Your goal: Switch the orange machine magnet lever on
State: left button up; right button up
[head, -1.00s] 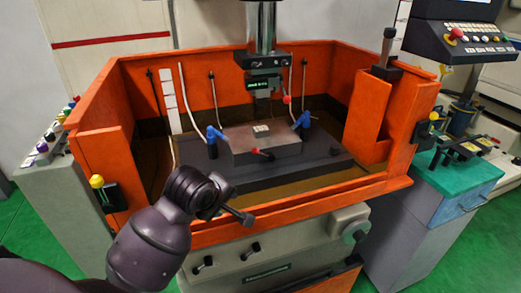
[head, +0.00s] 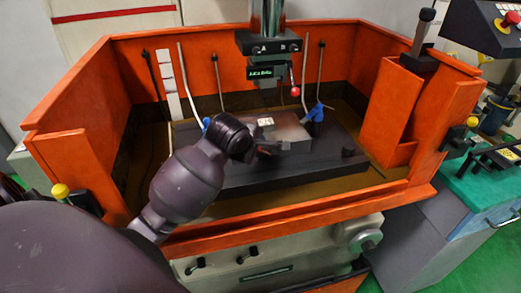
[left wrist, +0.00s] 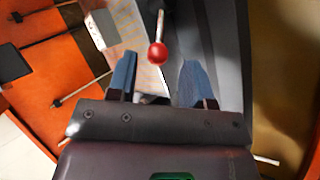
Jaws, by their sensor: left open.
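The orange machine (head: 110,185) has an open tank with a dark plate (head: 310,172) and a grey magnet block (head: 293,135) on it. The magnet lever (left wrist: 157,53) has a red ball on a thin rod at the block's front side. In the head view the gripper (head: 250,150) is mostly hidden. My right gripper is not in view.
The machine's head (head: 265,45) hangs above the block, with another red-ball lever (head: 295,91) beside it. A blue nozzle (head: 316,112) stands at the block's right. The tank's orange front rim (head: 300,210) lies below my left arm.

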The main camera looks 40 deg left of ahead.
aim_at(259, 150)
pick_arm(q)
jog(key=shift+x, duration=2.65)
jog(key=shift+w, duration=0.1)
jog(key=shift+r, duration=0.1)
grip_shut()
